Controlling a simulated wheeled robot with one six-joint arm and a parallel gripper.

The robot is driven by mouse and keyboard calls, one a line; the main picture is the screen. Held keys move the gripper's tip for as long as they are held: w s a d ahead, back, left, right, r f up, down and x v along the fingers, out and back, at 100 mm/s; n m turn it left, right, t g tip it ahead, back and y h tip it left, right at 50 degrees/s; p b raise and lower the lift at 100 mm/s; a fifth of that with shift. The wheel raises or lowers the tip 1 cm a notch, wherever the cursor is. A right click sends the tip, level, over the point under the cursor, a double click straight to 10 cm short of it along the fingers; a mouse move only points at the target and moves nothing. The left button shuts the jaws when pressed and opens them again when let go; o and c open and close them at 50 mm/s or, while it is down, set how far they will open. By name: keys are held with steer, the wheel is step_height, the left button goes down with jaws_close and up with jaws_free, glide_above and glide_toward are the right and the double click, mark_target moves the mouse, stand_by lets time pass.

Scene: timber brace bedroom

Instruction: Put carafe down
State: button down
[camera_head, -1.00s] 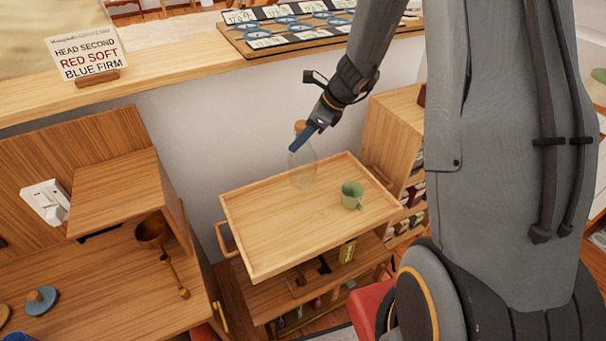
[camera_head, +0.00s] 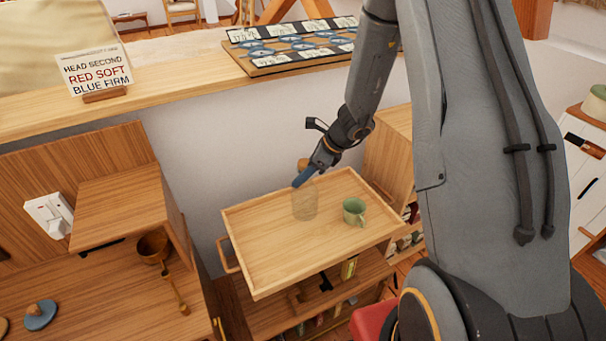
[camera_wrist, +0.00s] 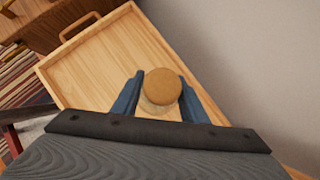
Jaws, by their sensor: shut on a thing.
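The carafe (camera_head: 305,205) is clear glass with a round cork stopper, and it looks upright over the wooden tray top of the cart (camera_head: 262,262). My gripper (camera_head: 302,180) is shut on the carafe near its neck. In the wrist view the cork stopper (camera_wrist: 162,86) sits between the two blue fingers of my gripper (camera_wrist: 160,98). The carafe's base appears at or just above the tray surface; I cannot tell if it touches. Most of the carafe's body is hidden below the stopper in the wrist view.
A green mug (camera_head: 354,211) stands on the tray, right of the carafe. The tray's left and front areas are clear. A wooden desk (camera_head: 85,285) with a ladle (camera_head: 172,280) stands at left. A ledge with a sign (camera_head: 95,72) and a card board (camera_head: 290,50) runs behind.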

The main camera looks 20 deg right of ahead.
steer(key=c, duration=1.1)
jaws_free()
steer(key=shift+f, duration=0.1)
steer(key=shift+d+r, duration=0.1)
steer(key=shift+r, duration=0.2)
steer(key=v, duration=1.1)
steer(key=shift+s+a+r+n+g+h+b, duration=0.15)
steer(key=shift+s+a+r+n+g+h, duration=0.5)
steer(key=shift+s+n, duration=3.25)
steer(key=shift+s+a+r+n+g+h+b, duration=0.25)
steer(key=shift+s+a+r+n+h, duration=0.65)
steer(key=shift+s+n, duration=3)
steer(key=shift+s+a+r+n+g+h+b, duration=0.1)
steer(key=shift+s+a+r+n+g+h, duration=0.7)
steer(key=shift+s+n, duration=3.05)
